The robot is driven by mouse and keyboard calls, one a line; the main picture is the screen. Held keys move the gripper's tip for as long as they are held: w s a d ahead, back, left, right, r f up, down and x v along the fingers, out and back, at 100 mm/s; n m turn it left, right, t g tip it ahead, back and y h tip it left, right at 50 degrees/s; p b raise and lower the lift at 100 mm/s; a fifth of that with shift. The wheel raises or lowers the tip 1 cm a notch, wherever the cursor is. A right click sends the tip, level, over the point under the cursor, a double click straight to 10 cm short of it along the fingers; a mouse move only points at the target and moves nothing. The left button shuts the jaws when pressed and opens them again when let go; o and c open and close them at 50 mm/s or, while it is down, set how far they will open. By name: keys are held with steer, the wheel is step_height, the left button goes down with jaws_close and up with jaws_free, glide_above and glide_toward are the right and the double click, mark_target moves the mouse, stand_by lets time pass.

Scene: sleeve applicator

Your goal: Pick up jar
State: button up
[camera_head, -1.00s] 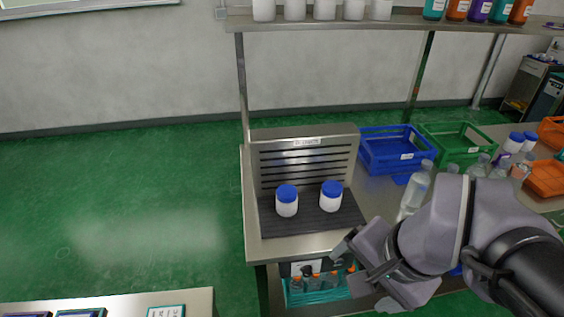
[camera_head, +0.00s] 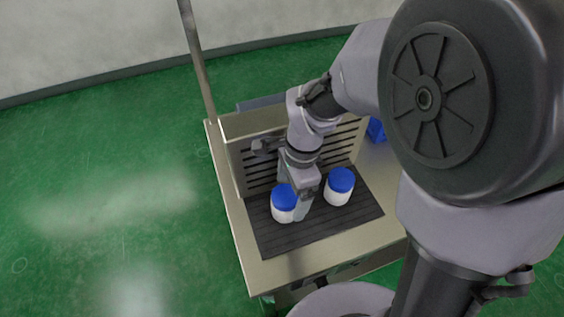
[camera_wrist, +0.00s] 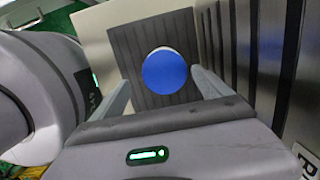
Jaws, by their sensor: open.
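Two white jars with blue lids stand upright on a dark ribbed mat (camera_head: 285,237). The left jar (camera_head: 283,205) is partly hidden by my gripper (camera_head: 298,203), which points down beside its right side. The right jar (camera_head: 340,187) stands a short way to the right of the gripper. In the wrist view, my gripper (camera_wrist: 160,78) is open, and one blue-lidded jar (camera_wrist: 165,71) appears between its fingers, seen from above, seemingly the left one. Nothing is held. Whether the fingers touch the jar cannot be told.
A slotted metal panel (camera_head: 238,165) rises behind the mat, close to my gripper; it fills the right of the wrist view (camera_wrist: 240,50). A metal post (camera_head: 198,65) stands at the back left. My arm hides most of the bench's right side. A blue crate (camera_head: 376,131) shows partly.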

steer(key=f+b, duration=0.1)
steer(key=f, duration=0.1)
steer(key=a+f+b, duration=0.1)
steer(key=f, duration=0.1)
steer(key=f+b, duration=0.1)
steer(key=f, duration=0.1)
steer(key=shift+w+a+f, duration=0.1)
steer(key=shift+w+a, duration=0.15)
steer(key=shift+a, duration=0.1)
steer(key=shift+c, duration=1.1)
steer(key=c, duration=1.5)
